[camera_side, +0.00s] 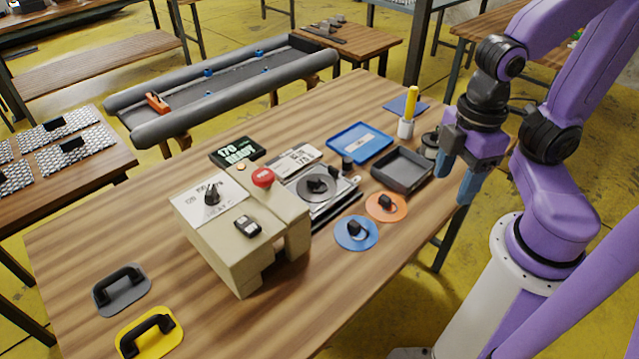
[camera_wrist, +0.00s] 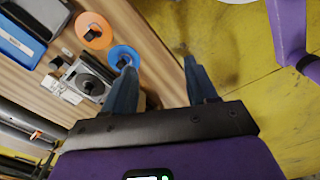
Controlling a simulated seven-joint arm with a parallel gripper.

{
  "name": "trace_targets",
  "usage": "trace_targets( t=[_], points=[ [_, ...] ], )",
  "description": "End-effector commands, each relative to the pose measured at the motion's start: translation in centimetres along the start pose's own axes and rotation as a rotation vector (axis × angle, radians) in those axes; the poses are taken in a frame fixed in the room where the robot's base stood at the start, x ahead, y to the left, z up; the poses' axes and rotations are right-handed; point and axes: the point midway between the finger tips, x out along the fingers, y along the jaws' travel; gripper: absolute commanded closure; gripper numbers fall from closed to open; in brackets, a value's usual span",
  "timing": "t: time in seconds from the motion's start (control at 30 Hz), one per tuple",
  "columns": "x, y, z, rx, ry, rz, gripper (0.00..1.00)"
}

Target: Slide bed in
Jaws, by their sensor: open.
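The beige press machine (camera_side: 245,222) stands on the wooden table, with a dial, a white label panel and a red button (camera_side: 263,177) on top. What looks like the bed (camera_side: 341,199), a flat metallic plate on dark rails, lies out beyond the machine's right rear side. A dark grey disc with a black knob (camera_side: 318,184) sits on it. The bed's plate and the grey disc (camera_wrist: 88,83) also show in the wrist view. My gripper (camera_side: 457,175) is open and empty, raised near the table's right edge, apart from the bed. Its fingers (camera_wrist: 159,70) point toward the table edge and floor.
A blue disc (camera_side: 356,233) and an orange disc (camera_side: 386,207), both with black knobs, lie between bed and gripper. A dark tray (camera_side: 402,170), blue tray (camera_side: 359,143) and a cup with a yellow stick (camera_side: 406,127) stand behind. The front right tabletop is clear.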

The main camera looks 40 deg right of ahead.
Motion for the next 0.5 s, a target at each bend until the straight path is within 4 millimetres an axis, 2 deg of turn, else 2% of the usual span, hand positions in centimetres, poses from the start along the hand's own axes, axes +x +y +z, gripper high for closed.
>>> trace_targets(
  t=[0.13, 0.23, 0.37, 0.5],
  points=[
    [-0.1, 1.2, -1.3, -0.018, -0.003, 0.002, 0.43],
    [-0.2, 3.2, -3.1, -0.053, -0.006, 0.004, 0.43],
    [-0.2, 6.8, -5.5, -0.111, -0.011, 0.005, 0.43],
    [0.1, 11.3, -7.3, -0.178, -0.016, 0.005, 0.43]
  ],
)
